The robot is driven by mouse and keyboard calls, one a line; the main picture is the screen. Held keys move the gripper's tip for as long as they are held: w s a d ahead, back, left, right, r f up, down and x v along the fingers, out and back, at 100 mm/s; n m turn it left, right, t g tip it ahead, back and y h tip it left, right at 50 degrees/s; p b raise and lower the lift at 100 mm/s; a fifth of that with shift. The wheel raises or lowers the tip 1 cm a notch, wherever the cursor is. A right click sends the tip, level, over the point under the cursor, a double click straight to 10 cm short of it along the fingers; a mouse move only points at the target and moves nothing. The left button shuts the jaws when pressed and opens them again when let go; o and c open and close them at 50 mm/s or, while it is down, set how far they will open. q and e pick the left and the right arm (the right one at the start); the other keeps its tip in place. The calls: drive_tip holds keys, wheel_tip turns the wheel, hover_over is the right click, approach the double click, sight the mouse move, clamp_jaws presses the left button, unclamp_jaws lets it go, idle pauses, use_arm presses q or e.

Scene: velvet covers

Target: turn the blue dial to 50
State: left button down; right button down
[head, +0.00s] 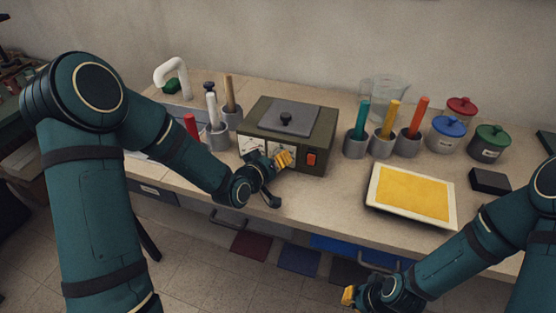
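A dark olive box (318,135) with a grey lid plate and black knob stands on the bench against the wall. Its front has white dial faces (251,145) on the left and an orange-red switch (311,159) on the right. No blue dial can be made out; my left gripper covers part of the panel. My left gripper (279,168) is right in front of the panel, its yellow fingertips close to the dial faces. I cannot tell whether it touches or holds anything. My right gripper (350,294) is low in front of the bench, away from the box, its opening unclear.
Grey cups with teal, yellow and orange sticks (383,144) stand right of the box. Lidded jars (447,134), a yellow-topped tray (411,195) and a black block (490,181) lie further right. A sink with a white tap (172,69) and more cups are left.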

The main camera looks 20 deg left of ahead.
use_arm(q)
drive_tip(key=n+t+h, duration=0.1)
drive_tip(key=n+h, duration=0.1)
drive_tip(key=n, duration=0.2)
drive_tip(key=shift+a+f, duration=0.1)
drive_tip(key=n+t+h, duration=0.1)
drive_tip(key=n, duration=0.3)
drive_tip(key=shift+t, duration=0.3)
drive_tip(key=shift+n, duration=0.3)
drive_tip(key=c, duration=0.7)
unclamp_jaws()
